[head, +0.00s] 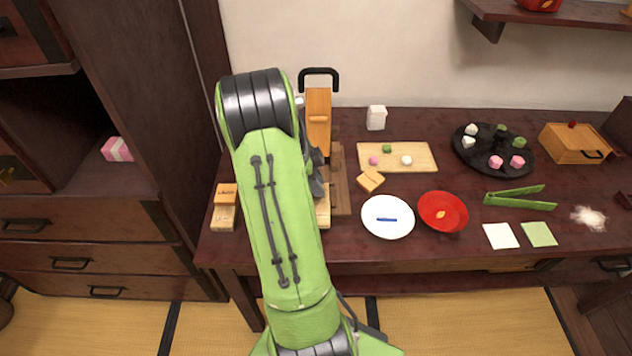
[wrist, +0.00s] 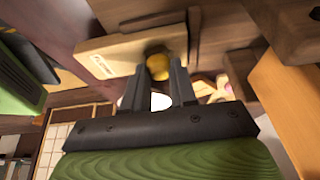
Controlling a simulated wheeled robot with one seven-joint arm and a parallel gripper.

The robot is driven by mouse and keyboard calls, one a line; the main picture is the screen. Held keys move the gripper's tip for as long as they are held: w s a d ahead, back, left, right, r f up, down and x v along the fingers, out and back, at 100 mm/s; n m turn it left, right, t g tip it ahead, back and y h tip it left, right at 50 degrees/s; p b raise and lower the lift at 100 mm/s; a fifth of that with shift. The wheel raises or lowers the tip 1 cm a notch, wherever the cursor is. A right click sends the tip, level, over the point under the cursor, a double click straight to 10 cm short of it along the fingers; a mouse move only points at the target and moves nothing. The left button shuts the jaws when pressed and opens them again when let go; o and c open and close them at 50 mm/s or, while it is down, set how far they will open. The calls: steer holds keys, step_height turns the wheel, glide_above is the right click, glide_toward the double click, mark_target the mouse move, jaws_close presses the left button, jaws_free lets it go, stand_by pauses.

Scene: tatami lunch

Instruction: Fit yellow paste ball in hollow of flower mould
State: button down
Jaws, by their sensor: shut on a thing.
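The yellow paste ball (wrist: 158,66) is between the fingertips of my gripper (wrist: 159,75) in the wrist view. My gripper is shut on it. A pale wooden block with a small label (wrist: 105,66), which looks like the flower mould, is right behind the ball. The label is too blurred to read surely. The ball overlaps the block's face, and I cannot tell whether it touches the block or sits in a hollow. In the head view my arm hides the ball and most of my gripper; part of a pale block (head: 323,212) shows beside the arm.
Two small labelled blocks (head: 225,193) lie left of my arm. A wooden press (head: 318,120) stands behind it. To the right are a white plate (head: 388,228) with a blue stick, a red bowl (head: 443,198), a wooden board (head: 425,162) and green tongs (head: 520,198).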

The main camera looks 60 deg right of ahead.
steer(key=shift+f, duration=0.25)
steer(key=c, duration=0.8)
jaws_free()
steer(key=shift+r, duration=0.15)
steer(key=shift+r+p, duration=2.2)
steer(key=shift+r, duration=1.25)
